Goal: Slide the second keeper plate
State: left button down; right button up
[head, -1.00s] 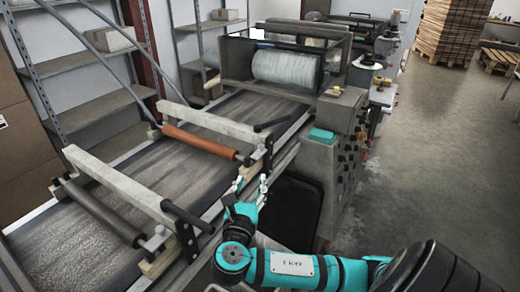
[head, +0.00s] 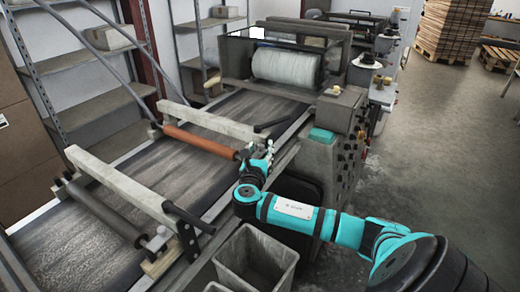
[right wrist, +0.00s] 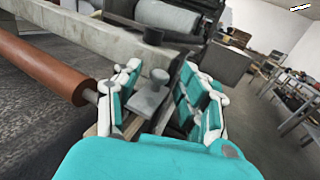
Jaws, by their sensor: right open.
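The keeper plate (right wrist: 148,100) at the near end of the orange roller (head: 200,141) is a small grey plate with a round knob. In the right wrist view it sits between the fingers of my right gripper (right wrist: 160,78), beside the roller's thin shaft end. The fingers are apart, one on each side of the plate; I cannot tell if either touches it. In the head view my right gripper (head: 262,158) mostly covers this plate. Another keeper plate (head: 158,241) with a knob is at the near end of the dark roller (head: 105,215). My left gripper is not in view.
Pale crossbars (head: 120,182) span the conveyor belt (head: 75,248) beside the rollers. A dark upright bracket (right wrist: 182,85) stands close to the right gripper's fingers. A grey bin (head: 285,268) stands below the conveyor's near side. The machine's control housing (head: 320,155) is to the right.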

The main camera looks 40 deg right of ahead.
grip_shut()
dwell(0.4)
jog(key=shift+w+a+r, duration=0.1)
jog(key=shift+w+a, duration=0.1)
jog(key=shift+w, duration=0.4)
jog(key=shift+w+a+r, duration=0.1)
jog(key=shift+w+a, duration=0.1)
jog(key=shift+w, duration=0.35)
